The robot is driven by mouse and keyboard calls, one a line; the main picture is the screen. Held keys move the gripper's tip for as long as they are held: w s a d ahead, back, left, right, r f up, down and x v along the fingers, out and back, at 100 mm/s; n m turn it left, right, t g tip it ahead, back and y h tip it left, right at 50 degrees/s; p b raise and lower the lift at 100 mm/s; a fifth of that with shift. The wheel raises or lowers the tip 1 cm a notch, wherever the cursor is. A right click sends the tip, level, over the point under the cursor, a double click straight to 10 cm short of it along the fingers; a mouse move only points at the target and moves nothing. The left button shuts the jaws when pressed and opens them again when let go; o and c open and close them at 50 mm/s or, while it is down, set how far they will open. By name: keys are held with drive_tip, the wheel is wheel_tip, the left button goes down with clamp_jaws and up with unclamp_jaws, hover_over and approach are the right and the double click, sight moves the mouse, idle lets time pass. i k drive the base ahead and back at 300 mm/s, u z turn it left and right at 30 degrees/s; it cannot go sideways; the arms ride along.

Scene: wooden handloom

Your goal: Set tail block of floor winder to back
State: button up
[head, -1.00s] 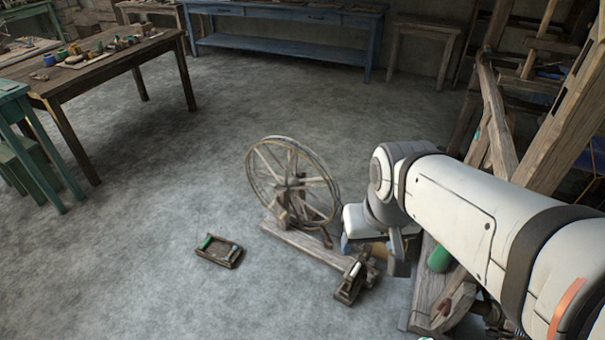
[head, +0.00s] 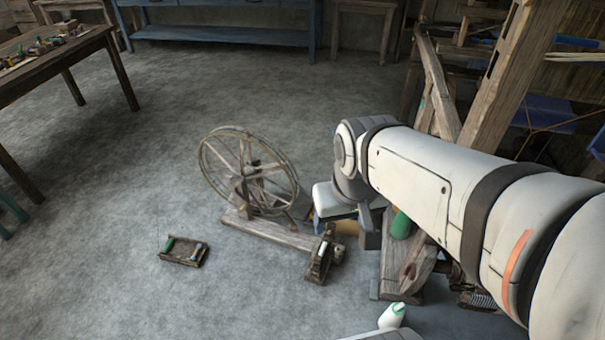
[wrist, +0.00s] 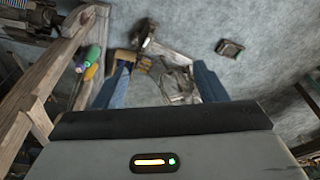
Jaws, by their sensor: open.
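The floor winder stands on the grey floor, with a spoked wooden wheel (head: 250,172) on a long wooden base beam (head: 272,236). Its tail block (head: 321,260), a small dark wooden upright with a pale piece on it, is at the beam's near right end. In the wrist view the tail block (wrist: 146,32) appears at the top, beyond the fingers, with the winder between them lower down. My gripper (wrist: 162,66) is open, its two blue fingers apart and empty, above the winder and not touching it.
A small tray (head: 184,252) with a green piece lies left of the winder. The wooden loom frame (head: 405,265) stands close on the right, with a green cylinder (head: 401,225). A white bottle (head: 392,318) is at the bottom edge.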

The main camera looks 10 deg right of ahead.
sight(318, 259)
drive_tip(key=z, duration=0.45)
drive_tip(key=k, duration=0.9)
drive_tip(key=u, duration=0.75)
drive_tip(key=i, duration=1.6)
drive_tip(key=z, duration=0.55)
